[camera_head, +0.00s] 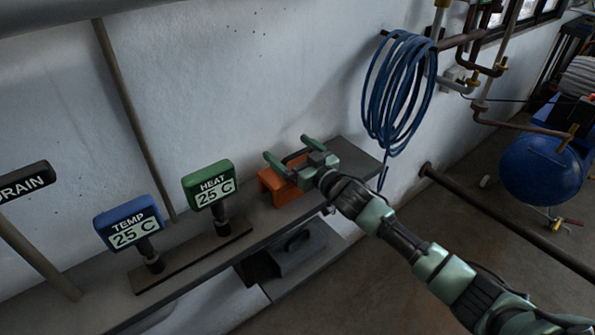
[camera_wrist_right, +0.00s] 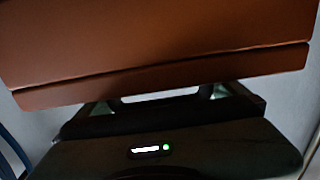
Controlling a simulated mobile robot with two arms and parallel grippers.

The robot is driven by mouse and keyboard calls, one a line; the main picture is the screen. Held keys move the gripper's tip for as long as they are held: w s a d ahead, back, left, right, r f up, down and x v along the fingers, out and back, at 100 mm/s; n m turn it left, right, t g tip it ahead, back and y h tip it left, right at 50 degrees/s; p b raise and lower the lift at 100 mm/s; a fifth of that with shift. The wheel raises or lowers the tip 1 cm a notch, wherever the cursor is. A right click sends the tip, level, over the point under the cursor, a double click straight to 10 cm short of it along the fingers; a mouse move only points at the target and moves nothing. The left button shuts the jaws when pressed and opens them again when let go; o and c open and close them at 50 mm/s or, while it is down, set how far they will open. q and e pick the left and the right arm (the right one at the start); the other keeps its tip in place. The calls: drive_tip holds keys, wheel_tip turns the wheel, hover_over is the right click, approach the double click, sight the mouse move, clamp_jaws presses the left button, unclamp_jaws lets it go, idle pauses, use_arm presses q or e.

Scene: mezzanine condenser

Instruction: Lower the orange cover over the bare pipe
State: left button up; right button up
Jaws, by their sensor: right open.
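The orange cover (camera_head: 275,188) sits on the grey wall shelf, to the right of the HEAT display. My right gripper (camera_head: 288,150) is at the cover with its jaws apart, one finger on the cover's far left side and one on its right. In the right wrist view the cover (camera_wrist_right: 160,45) fills the upper half, close in front of the gripper body. I cannot tell whether the fingers touch it. A bare brown pipe (camera_head: 500,217) runs low along the floor at the right; I cannot tell whether it is the task's pipe. My left gripper is out of view.
The TEMP display (camera_head: 129,228) and HEAT display (camera_head: 210,184) stand on the shelf (camera_head: 105,300) left of the cover. A coiled blue hose (camera_head: 398,92) hangs on the wall to the right. A grey box (camera_head: 298,250) sits below. A blue tank (camera_head: 541,168) stands far right.

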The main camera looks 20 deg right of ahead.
drive_tip(key=c, duration=1.3)
drive_tip(key=shift+r, duration=0.1)
drive_tip(key=c, duration=0.4)
drive_tip(key=shift+c, duration=0.2)
